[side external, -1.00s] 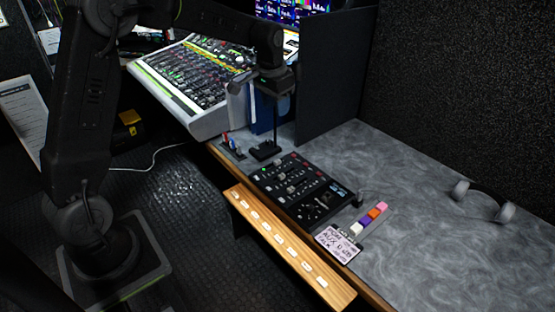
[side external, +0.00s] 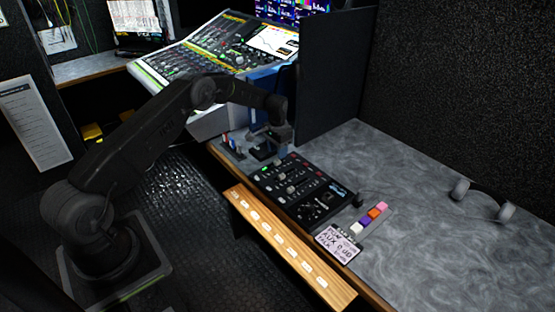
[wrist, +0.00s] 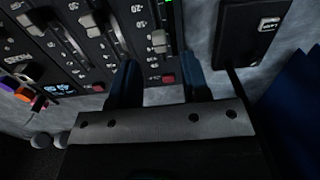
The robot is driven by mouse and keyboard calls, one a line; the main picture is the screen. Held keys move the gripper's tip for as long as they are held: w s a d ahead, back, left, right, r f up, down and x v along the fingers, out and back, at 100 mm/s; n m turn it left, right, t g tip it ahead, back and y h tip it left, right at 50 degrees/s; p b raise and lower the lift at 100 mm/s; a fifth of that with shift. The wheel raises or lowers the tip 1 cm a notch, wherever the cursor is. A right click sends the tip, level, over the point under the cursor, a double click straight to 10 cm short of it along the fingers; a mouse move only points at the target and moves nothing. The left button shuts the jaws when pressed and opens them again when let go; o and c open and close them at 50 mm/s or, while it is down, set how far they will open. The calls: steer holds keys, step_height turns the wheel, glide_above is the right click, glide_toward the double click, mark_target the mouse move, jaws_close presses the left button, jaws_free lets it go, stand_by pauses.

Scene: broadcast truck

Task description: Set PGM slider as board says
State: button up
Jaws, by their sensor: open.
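A black fader panel (side external: 318,207) lies on the grey desk, with several sliders, scales and red buttons. Lines for AUX and TALK can be made out, but the numbers are too small to read surely. My gripper (side external: 268,153) is open, low over the panel's far end. In the wrist view, the fingers of my gripper (wrist: 160,75) point at the panel, and a grey slider knob (wrist: 160,42) shows ahead between them, apparently untouched. No label shows which slider is PGM.
A wooden strip (side external: 290,250) with white tags runs along the desk's front edge. Coloured blocks (side external: 374,213) sit beside the panel. A dark partition (side external: 335,75) rises behind my gripper.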

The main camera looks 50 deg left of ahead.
mark_target(278, 161)
steer(key=shift+f, duration=2.15)
jaws_close()
